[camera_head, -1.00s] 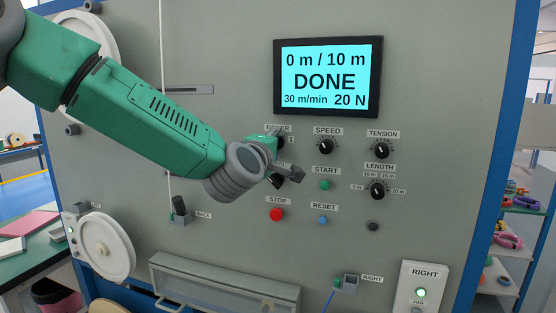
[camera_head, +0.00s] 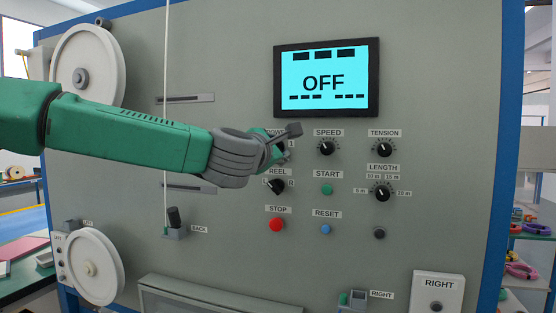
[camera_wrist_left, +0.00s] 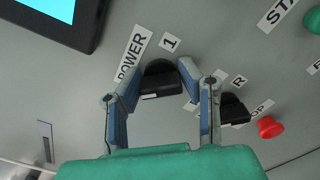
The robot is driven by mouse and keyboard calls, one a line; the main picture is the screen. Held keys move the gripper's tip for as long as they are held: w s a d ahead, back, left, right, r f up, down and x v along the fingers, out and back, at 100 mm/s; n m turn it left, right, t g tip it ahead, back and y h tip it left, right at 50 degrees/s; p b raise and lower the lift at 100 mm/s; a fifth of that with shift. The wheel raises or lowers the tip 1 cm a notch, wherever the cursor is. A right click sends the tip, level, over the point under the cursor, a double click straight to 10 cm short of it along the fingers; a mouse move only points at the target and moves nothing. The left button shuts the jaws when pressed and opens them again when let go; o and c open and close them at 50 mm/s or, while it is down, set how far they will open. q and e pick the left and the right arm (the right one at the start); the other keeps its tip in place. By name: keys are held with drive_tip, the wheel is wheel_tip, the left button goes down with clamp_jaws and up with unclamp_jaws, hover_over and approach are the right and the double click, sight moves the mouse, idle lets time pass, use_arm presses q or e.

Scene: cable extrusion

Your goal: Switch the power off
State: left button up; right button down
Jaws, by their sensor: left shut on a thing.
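My left gripper (camera_head: 283,146) comes in from the left and is at the POWER knob on the grey panel, hiding most of the knob and part of its label in the head view. In the left wrist view the black POWER knob (camera_wrist_left: 160,80) sits between the two fingers of my left gripper (camera_wrist_left: 160,77), which are shut on it. The POWER label (camera_wrist_left: 132,52) and a "1" mark are beside it. The screen (camera_head: 325,78) reads OFF, with dashes above and below. My right gripper is not in view.
The REEL knob (camera_head: 277,186) is just below my gripper and shows close by in the wrist view. The red STOP button (camera_head: 276,224), green START button (camera_head: 327,189), blue RESET button (camera_head: 325,229), and SPEED knob (camera_head: 327,148) are nearby.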

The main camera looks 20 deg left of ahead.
use_arm(q)
drive_tip(key=shift+f+n+b, duration=0.35)
drive_tip(key=shift+f+n, duration=0.15)
drive_tip(key=shift+f, duration=0.15)
drive_tip(key=o, duration=1.2)
drive_tip(key=shift+c, duration=0.2)
drive_tip(key=shift+a+r, duration=0.15)
drive_tip(key=shift+r, duration=0.1)
drive_tip(key=shift+s+r, duration=0.1)
drive_tip(key=s, duration=1.1)
drive_tip(key=shift+s+a, duration=0.3)
drive_tip(key=shift+s, duration=0.05)
drive_tip(key=shift+f, duration=0.2)
